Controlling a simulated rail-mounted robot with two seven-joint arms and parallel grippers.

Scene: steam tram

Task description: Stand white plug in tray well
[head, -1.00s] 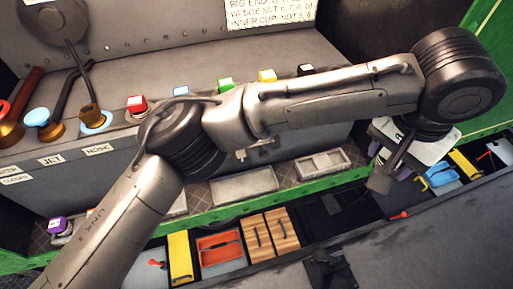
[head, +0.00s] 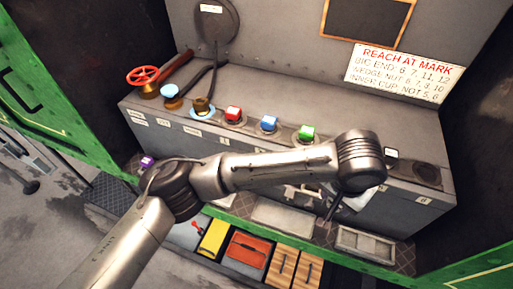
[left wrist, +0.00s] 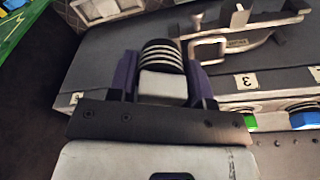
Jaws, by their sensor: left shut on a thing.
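My left gripper (left wrist: 162,78) has its purple fingers on either side of the white plug (left wrist: 162,88), which has a white block end and a dark, white-ringed round body. The plug is held clear of the console in the left wrist view. In the head view my forearm and elbow hide most of this gripper and the plug. A pale tray (head: 365,243) with shallow wells lies on the ledge at the lower right; a pale two-well tray also shows at the top left of the left wrist view (left wrist: 105,9). My right gripper is not in view.
Red (head: 233,113), blue (head: 268,123) and green (head: 306,132) plugs stand along the console. A flat pale tray (head: 283,215) lies on the ledge, above an orange bin (head: 247,249) and wooden drawers (head: 283,268).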

